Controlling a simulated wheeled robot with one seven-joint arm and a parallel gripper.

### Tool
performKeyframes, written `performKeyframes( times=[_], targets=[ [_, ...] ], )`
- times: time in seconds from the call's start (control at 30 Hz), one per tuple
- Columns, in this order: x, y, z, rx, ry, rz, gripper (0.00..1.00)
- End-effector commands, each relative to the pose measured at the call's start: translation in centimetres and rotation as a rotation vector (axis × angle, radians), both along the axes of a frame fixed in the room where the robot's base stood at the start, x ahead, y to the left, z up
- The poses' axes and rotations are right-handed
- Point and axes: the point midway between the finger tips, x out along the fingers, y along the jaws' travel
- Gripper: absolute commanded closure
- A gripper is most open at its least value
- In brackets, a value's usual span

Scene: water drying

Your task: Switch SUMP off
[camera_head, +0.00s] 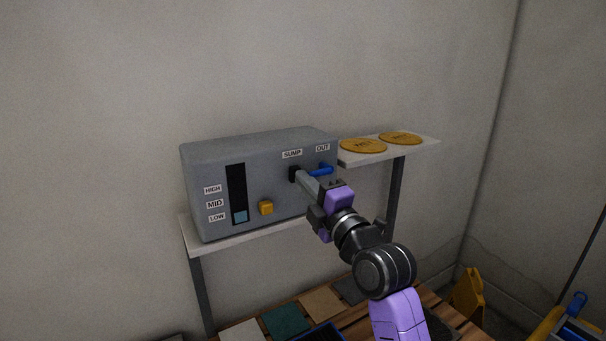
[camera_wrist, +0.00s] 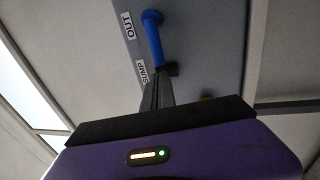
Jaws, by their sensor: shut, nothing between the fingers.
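The grey control box (camera_head: 230,165) stands on a shelf against the wall. Its SUMP label (camera_head: 292,154) sits above a small black switch (camera_head: 294,174), and the label also shows in the wrist view (camera_wrist: 141,72). My gripper (camera_head: 301,178) is shut and empty, its fingertips at or very close to the black switch and partly covering it. In the wrist view the fingers (camera_wrist: 157,88) end beside the SUMP label, with a dark piece (camera_wrist: 172,69) just past them. I cannot tell whether they touch or which way the switch is set.
A blue lever (camera_head: 320,171) under the OUT label (camera_head: 322,147) is close right of my fingers. A yellow button (camera_head: 265,208) and a gauge (camera_head: 236,190), light blue at LOW, are left. Two yellow discs (camera_head: 363,146) lie on the right shelf (camera_head: 425,146). Coloured mats lie below.

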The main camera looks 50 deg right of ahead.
Motion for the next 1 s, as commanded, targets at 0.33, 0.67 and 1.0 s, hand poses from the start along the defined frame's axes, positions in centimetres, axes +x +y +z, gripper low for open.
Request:
performKeyframes(
  times=[0.33, 0.67, 1.0],
  targets=[
    [0.9, -0.2, 0.1, 0.0, 0.0, 0.0, 1.0],
    [1.2, -0.3, 1.0, 0.008, 0.036, 0.002, 1.0],
    [1.5, -0.3, 0.4, 0.019, 0.066, 0.003, 1.0]
  ],
)
